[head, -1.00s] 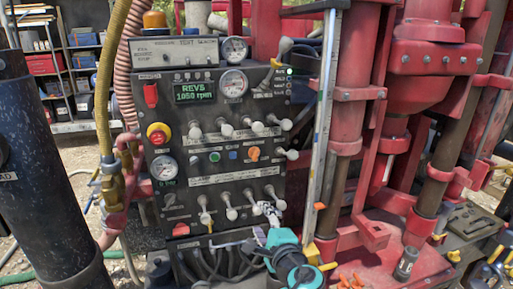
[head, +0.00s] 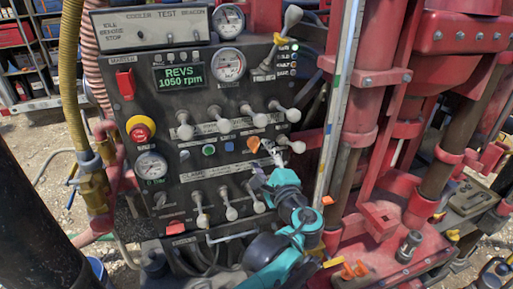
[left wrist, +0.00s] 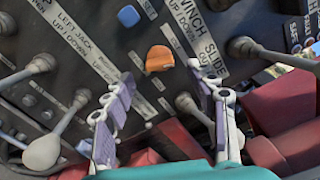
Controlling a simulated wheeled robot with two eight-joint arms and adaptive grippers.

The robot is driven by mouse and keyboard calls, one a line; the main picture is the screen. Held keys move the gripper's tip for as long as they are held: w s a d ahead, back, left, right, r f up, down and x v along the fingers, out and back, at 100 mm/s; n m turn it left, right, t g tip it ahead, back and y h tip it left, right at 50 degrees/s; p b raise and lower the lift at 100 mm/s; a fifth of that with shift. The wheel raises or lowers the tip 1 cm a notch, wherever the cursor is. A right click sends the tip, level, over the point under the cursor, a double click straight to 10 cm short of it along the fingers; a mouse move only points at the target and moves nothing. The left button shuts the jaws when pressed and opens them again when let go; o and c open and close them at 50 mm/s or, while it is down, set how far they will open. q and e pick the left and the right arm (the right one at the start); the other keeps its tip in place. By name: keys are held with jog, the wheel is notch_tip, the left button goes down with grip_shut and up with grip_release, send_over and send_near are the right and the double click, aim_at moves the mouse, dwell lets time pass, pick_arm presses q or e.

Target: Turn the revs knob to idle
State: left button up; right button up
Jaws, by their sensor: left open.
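An orange knob (head: 253,144) sits on the dark control panel; I take it for the revs knob, though its label is not readable. It also shows in the left wrist view (left wrist: 160,58), top centre. The panel's green display (head: 181,82) reads REVS 1050 rpm. My left gripper (head: 266,159) is just below and right of the knob in the head view. In the left wrist view, its two fingers (left wrist: 162,78) are spread, with the knob beyond the gap between their tips. Nothing is held. My right gripper is not in view.
White-tipped levers (head: 222,123) run in a row above the knob, and a lower row (head: 230,205) lies below it. A blue button (left wrist: 128,16) is left of the knob. A red emergency button (head: 140,128) is further left. Red rig columns stand close at right.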

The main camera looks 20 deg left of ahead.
aim_at(257, 148)
pick_arm(q)
jog(key=x, duration=0.4)
jog(key=shift+w+a+f, duration=0.15)
jog(key=shift+w+a, duration=0.05)
jog(key=shift+w, duration=0.1)
jog(key=shift+s, duration=0.1)
jog(key=c, duration=1.2)
jog(key=shift+o, duration=0.2)
jog(key=n, duration=0.4)
jog(key=shift+n, duration=0.3)
jog(key=o, duration=1.2)
jog(key=shift+c, duration=0.2)
